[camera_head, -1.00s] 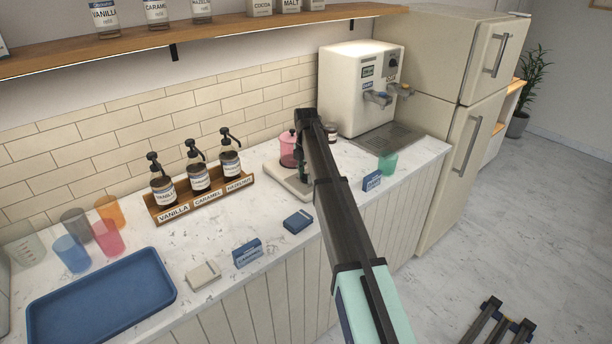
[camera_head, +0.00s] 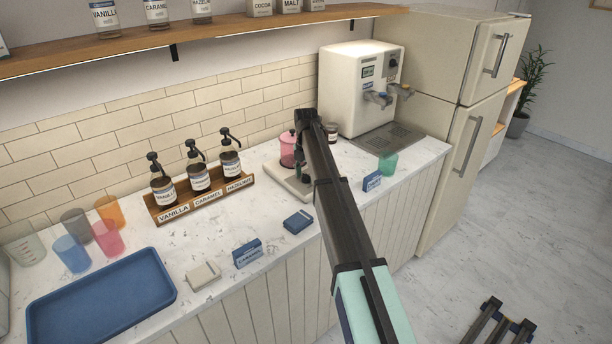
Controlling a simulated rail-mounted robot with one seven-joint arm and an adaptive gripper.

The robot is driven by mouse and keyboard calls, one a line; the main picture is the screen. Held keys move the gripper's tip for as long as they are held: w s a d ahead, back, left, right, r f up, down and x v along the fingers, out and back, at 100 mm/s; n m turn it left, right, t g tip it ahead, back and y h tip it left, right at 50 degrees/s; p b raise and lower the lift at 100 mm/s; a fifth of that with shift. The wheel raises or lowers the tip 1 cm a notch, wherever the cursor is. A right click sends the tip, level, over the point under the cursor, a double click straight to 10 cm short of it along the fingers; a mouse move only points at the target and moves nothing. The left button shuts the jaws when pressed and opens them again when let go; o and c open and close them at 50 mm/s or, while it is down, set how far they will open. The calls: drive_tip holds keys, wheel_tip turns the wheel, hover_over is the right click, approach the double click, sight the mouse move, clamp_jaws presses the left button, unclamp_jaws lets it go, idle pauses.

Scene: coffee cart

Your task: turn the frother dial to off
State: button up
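The frother looks to be the pale flat base (camera_head: 280,178) with a pink cup (camera_head: 288,149) standing on it, near the middle of the counter. The frother dial cannot be made out; my arm covers the right side of the base. My gripper (camera_head: 303,170) points down over the base, just right of the pink cup. It is small, dark and partly behind my arm, so I cannot tell if it is open or shut, or if it touches anything.
A syrup rack (camera_head: 205,200) with pump bottles stands left of the frother. A small dark jar (camera_head: 332,132) and a white dispenser (camera_head: 360,88) are behind and right.

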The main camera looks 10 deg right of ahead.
sight(306, 175)
drive_tip(key=shift+r, duration=0.15)
wheel_tip(306, 175, up, 12)
idle(0.5)
